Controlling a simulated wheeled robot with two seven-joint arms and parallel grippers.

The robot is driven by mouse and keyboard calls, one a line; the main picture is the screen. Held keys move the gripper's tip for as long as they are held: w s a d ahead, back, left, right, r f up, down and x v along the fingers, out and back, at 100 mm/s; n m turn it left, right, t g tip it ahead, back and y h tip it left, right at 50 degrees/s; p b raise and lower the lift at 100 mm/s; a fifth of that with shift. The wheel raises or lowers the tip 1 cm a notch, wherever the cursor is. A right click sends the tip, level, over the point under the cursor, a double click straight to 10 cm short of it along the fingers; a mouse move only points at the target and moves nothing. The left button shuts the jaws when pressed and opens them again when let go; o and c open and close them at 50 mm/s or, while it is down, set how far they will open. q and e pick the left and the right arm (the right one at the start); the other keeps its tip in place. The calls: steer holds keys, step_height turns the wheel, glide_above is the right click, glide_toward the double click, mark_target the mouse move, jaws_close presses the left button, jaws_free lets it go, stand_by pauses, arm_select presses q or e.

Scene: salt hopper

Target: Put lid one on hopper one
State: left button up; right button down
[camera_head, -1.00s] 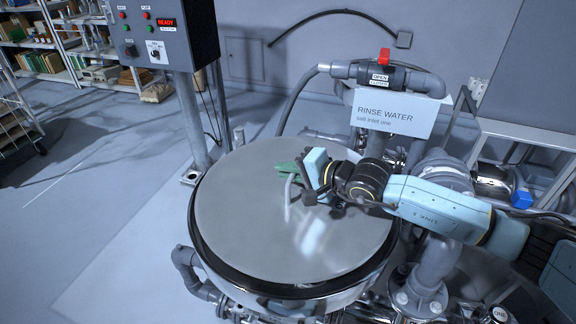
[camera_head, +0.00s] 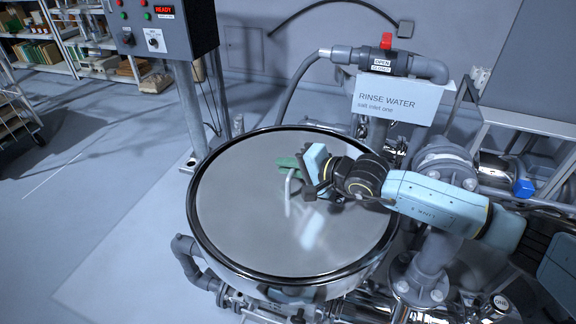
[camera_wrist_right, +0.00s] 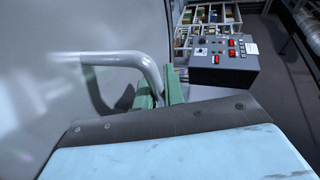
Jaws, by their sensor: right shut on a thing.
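Lid one (camera_head: 250,210) is a wide, flat grey disc with a bent bar handle (camera_head: 288,187). It lies over the round mouth of hopper one, inside the dark rim (camera_head: 194,222), which shows all around it. I cannot tell whether the lid rests fully on its seat. In the right wrist view, the green fingers (camera_wrist_right: 158,92) are at the end of the grey handle (camera_wrist_right: 118,59), with the lid surface (camera_wrist_right: 35,90) at left. My left gripper is not in view.
A rinse water sign (camera_head: 398,103) and a pipe with a red valve handle (camera_head: 386,41) stand behind the hopper. A control box (camera_head: 180,25) on a post is at the back left.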

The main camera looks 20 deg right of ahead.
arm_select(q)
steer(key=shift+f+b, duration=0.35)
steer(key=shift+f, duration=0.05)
arm_select(e)
steer(key=shift+f, duration=0.25)
steer(key=c, duration=1.4)
jaws_free()
steer(key=shift+f, duration=0.25)
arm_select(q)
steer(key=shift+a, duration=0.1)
arm_select(e)
steer(key=shift+s, duration=0.1)
steer(key=v, duration=1.2)
steer(key=shift+s+d+r, duration=0.2)
steer(key=shift+r, duration=0.05)
steer(key=shift+s+d+r, duration=0.15)
steer(key=shift+s, duration=0.1)
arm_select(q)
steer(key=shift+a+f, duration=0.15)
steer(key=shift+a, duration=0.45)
